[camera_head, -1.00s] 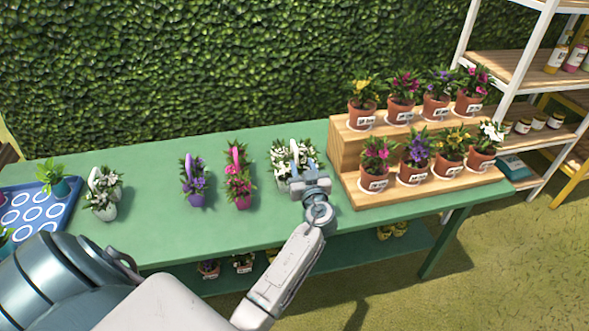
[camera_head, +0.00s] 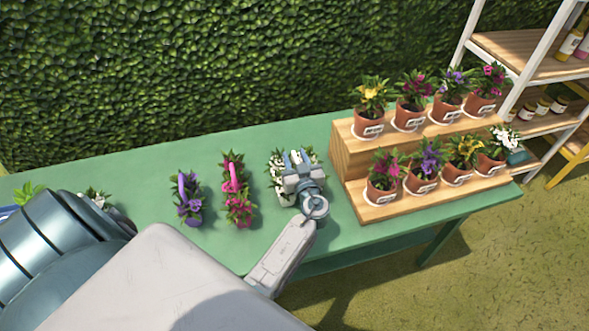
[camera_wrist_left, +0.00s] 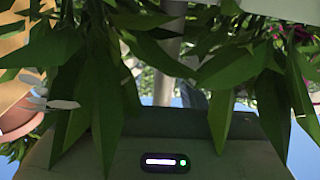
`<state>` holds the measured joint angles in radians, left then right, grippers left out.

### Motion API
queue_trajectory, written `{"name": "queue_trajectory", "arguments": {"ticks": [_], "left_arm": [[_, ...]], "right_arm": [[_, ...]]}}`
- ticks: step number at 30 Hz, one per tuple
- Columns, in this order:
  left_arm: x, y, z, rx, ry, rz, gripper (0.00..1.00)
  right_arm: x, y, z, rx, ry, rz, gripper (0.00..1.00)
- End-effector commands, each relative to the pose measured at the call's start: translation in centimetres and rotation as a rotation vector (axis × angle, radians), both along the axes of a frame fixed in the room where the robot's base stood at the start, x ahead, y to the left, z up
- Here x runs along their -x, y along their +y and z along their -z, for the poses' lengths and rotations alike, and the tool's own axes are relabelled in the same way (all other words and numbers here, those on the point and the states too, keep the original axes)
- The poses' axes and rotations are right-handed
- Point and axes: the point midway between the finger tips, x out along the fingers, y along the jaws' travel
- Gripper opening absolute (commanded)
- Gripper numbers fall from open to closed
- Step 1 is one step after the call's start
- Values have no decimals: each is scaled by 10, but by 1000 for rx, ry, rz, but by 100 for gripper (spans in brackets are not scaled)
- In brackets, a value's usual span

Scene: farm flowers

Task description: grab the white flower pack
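The white flower pack (camera_head: 277,178) stands on the green table, just left of the wooden stand. It has white blooms and dark green leaves. My left gripper (camera_head: 297,158) is over the pack, its two fingers among the blooms with a gap showing between them. The gripper hides most of the pack, and I cannot make out its handle in the head view. In the left wrist view, dark leaves (camera_wrist_left: 245,70) hang close over the gripper, and a pale upright bar (camera_wrist_left: 170,55) shows behind them. My right gripper is not in view.
A pink flower pack (camera_head: 236,190) and a purple one (camera_head: 188,200) stand to the left on the green table (camera_head: 335,240). The stepped wooden stand (camera_head: 350,165) with several potted flowers is close on the right. A hedge rises behind.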

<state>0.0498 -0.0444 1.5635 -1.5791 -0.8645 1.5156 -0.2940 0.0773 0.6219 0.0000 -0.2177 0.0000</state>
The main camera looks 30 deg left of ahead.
Motion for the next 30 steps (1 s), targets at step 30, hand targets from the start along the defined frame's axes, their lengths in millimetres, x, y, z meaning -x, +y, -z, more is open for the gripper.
{"name": "queue_trajectory", "arguments": {"ticks": [30], "left_arm": [[1,0,1,0,1,-1,0]], "right_arm": [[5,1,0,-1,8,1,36]]}}
